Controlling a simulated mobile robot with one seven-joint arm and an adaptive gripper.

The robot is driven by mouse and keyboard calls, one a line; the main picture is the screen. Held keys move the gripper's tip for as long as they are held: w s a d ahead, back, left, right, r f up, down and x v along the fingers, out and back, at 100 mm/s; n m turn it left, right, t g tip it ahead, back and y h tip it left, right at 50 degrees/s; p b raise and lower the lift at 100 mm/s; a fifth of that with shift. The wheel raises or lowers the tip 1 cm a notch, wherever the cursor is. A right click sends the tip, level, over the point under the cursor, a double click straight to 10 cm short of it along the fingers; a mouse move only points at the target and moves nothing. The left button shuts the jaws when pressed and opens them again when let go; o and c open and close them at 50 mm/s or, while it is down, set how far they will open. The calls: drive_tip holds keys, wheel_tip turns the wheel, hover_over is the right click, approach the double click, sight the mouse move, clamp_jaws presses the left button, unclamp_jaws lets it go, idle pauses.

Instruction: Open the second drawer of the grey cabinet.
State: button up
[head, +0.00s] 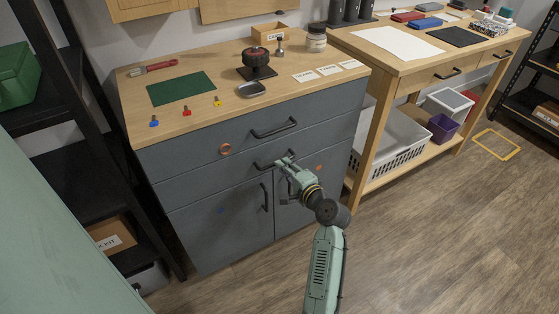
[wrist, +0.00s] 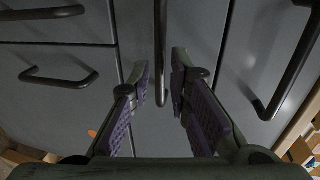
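The grey cabinet (head: 200,235) stands under a wooden worktop, with two drawers above two doors. The second drawer (head: 200,184) is shut, flush with the front. Its dark bar handle (head: 262,165) is partly hidden behind my gripper (head: 284,162) in the head view. In the wrist view, my gripper (wrist: 160,75) is open, with one purple-padded finger on each side of the handle (wrist: 160,45). Gaps show between the bar and both fingers. Whether the bar lies fully at fingertip depth is hard to tell.
The top drawer's handle (head: 273,128) is just above, and a door handle (head: 265,197) is below. The worktop (head: 200,112) holds a green mat, a black knob-like part and small tools. A wooden bench (head: 400,68) stands right. The floor (head: 430,230) in front is clear.

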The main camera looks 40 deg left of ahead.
drive_tip(key=shift+x, duration=2.1)
drive_tip(key=shift+w, duration=0.1)
drive_tip(key=shift+c, duration=0.3)
clamp_jaws()
